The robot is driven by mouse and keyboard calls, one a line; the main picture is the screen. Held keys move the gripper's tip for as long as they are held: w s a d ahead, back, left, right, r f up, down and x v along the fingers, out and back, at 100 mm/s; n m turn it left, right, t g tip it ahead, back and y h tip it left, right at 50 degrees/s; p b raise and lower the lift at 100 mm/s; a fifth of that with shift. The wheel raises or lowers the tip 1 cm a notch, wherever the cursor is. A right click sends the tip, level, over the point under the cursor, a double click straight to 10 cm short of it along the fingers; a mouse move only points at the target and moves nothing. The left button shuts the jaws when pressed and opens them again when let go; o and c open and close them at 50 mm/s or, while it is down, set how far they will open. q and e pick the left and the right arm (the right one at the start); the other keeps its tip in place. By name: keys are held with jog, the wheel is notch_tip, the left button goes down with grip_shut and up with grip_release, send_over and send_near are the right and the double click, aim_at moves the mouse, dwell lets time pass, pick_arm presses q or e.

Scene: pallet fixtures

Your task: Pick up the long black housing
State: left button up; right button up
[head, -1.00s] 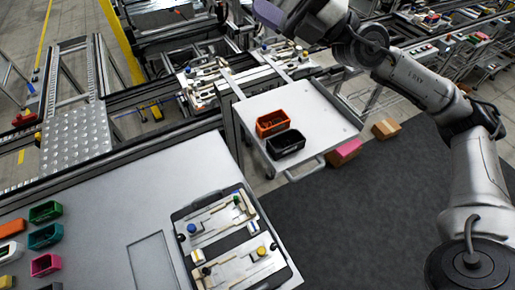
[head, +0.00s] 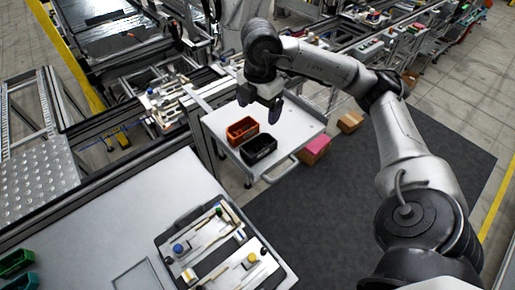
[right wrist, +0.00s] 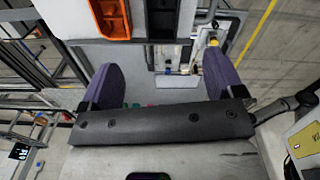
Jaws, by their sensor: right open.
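The long black housing (head: 258,150) is an open-topped black bin lying on a white cart top (head: 291,128), close beside an orange bin (head: 241,131). My right gripper (head: 260,102) is open and empty, and in the head view it shows just behind the two bins, apart from them. In the right wrist view its two purple-grey fingers (right wrist: 160,62) are spread wide. The black housing (right wrist: 164,18) shows at the top edge there, partly cut off, with the orange bin (right wrist: 111,18) to its left. My left gripper is not in view.
A pink box (head: 315,149) and a brown box (head: 350,122) are beside the cart, on its right. A pallet fixture (head: 218,248) with light plates lies on the near table (head: 95,230). Green bins (head: 17,262) stand at its left edge. The cart top's right part is clear.

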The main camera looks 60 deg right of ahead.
jog(key=m, duration=0.2)
jog(key=b, duration=0.1)
send_over(259, 147)
notch_tip(259, 147, down, 9)
jog(key=shift+d+r, duration=0.15)
jog(key=shift+r, duration=0.05)
jog(key=shift+f, duration=2.6)
jog(key=shift+c, duration=0.3)
jog(key=c, duration=1)
jog(key=shift+w+r, duration=0.1)
jog(key=shift+r, duration=0.1)
